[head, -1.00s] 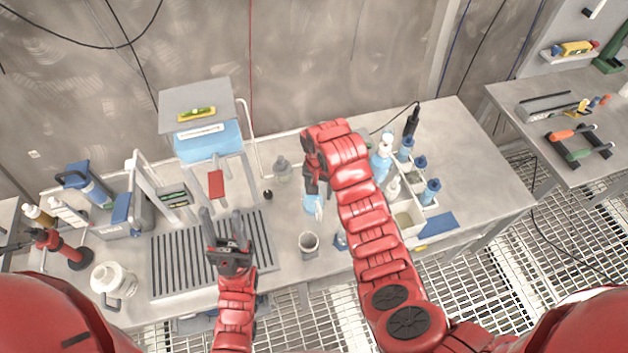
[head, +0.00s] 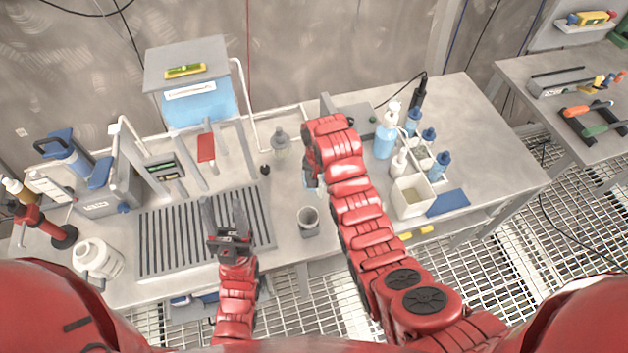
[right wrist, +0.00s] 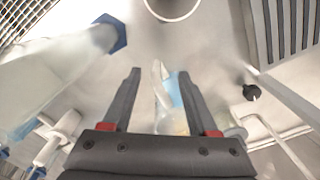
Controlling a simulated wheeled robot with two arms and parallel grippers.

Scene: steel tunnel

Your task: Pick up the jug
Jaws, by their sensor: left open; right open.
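A small clear jug (right wrist: 168,98) with a pale handle and blue contents shows between the fingers of my right gripper (right wrist: 159,82) in the right wrist view. The gripper is open, with one finger on each side of it; I cannot tell whether they touch. In the head view, my right gripper (head: 311,178) is over the bench and hides most of this jug. My left gripper (head: 225,212) is open and empty above the ribbed drain area. A white jug-like container (head: 97,258) with a handle stands at the bench's front left.
A grey cup (head: 309,222) stands in front of the right gripper. A divided caddy (head: 411,196) with several bottles stands to its right. A clear glass vessel (head: 280,143) and a stand with a blue tank (head: 199,105) are behind. Bench (head: 490,160) is clear at right.

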